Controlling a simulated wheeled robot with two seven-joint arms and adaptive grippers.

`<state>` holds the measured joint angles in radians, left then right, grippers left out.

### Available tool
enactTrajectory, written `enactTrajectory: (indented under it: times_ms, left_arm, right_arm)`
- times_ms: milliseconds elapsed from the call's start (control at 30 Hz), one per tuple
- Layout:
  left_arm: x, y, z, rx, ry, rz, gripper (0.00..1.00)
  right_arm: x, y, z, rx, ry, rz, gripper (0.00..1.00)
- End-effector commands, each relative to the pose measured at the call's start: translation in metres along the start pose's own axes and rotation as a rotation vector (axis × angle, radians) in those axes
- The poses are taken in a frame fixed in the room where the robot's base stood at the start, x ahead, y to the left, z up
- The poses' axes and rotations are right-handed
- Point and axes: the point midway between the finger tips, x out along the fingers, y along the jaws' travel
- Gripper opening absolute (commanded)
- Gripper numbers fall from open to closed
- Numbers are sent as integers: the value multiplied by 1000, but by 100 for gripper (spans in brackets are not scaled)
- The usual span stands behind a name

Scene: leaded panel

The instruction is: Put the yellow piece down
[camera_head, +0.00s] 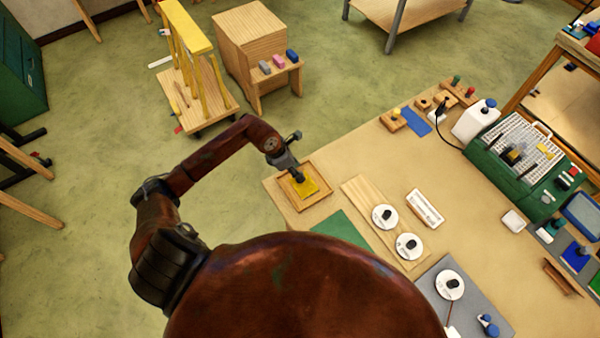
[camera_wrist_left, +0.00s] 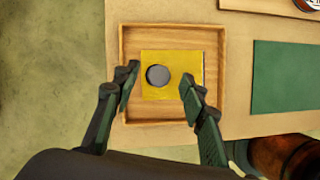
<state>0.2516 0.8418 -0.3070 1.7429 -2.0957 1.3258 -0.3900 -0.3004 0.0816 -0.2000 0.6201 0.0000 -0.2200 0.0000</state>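The yellow piece (camera_head: 309,188) is a flat square inside a shallow wooden tray (camera_head: 320,203) at the left corner of the bench. In the left wrist view the yellow piece (camera_wrist_left: 185,60) shows a round dark knob (camera_wrist_left: 158,75) on top, and the tray rim (camera_wrist_left: 215,28) surrounds it. My left gripper (camera_head: 297,175) is over the tray. In the left wrist view its fingers (camera_wrist_left: 159,88) are spread, one on each side of the knob, with visible gaps to it. The exact height of the fingers above the piece cannot be told. My right gripper is not in view.
A green sheet (camera_head: 342,227) lies beside the tray. A wooden board (camera_head: 362,197) with white discs lies to the right, near a white block (camera_head: 425,208). A green machine (camera_head: 510,165) stands at the far right.

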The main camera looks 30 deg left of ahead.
Motion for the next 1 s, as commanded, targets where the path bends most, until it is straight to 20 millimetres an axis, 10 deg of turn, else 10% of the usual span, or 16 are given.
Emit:
enactTrajectory:
  times_ms: [400,1000]
  left_arm:
    - [-74,1,-1,1,1,2,39]
    - [-84,0,0,0,0,0,39]
  right_arm:
    - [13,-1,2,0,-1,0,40]
    - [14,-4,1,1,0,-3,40]
